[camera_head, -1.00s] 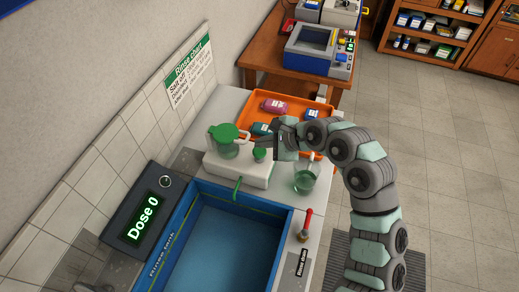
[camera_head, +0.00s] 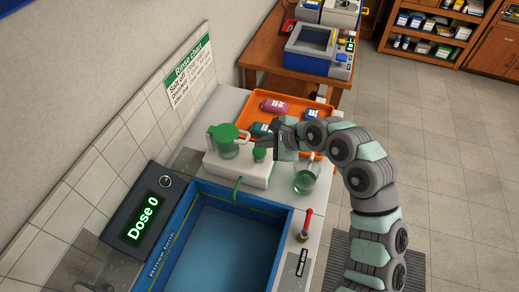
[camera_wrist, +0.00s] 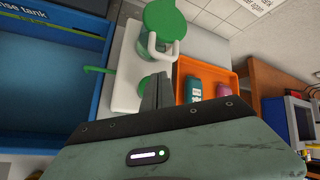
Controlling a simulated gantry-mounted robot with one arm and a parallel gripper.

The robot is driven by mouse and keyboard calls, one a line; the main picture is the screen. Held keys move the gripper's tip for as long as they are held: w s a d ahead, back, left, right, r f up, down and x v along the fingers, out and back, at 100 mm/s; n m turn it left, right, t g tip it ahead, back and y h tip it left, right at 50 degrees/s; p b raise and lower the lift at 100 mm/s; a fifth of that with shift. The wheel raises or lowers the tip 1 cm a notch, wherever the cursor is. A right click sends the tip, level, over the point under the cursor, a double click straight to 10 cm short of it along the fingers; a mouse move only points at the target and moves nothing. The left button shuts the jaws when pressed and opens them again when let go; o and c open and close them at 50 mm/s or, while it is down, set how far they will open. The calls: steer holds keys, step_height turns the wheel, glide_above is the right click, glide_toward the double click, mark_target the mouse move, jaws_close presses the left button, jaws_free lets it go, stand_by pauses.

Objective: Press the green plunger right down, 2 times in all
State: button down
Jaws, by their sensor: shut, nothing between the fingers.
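The green plunger (camera_head: 259,154) is a small round green knob on top of a white dispenser block (camera_head: 228,172). In the wrist view the plunger (camera_wrist: 147,82) shows partly hidden behind my fingers. My gripper (camera_head: 264,141) is shut and empty, with its fingertips over or just beside the plunger. I cannot tell whether they touch it. A display (camera_head: 141,218) at the lower left reads "Dose 0".
A jar with a green lid (camera_head: 224,132) stands on the block, left of the plunger. A glass beaker (camera_head: 305,180) is to the right. An orange tray (camera_head: 322,105) with bottles lies behind. The blue rinse tank (camera_head: 215,240) is in front, with a red-handled valve (camera_head: 307,222) beside it.

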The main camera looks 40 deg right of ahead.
mark_target(259, 150)
steer(key=shift+f+b, duration=0.4)
steer(key=shift+b, duration=0.6)
steer(key=shift+f+b, duration=1.1)
steer(key=shift+f, duration=0.1)
stand_by(0.7)
steer(key=shift+r, duration=1.55)
steer(key=shift+r, duration=0.1)
steer(key=shift+r, duration=2.45)
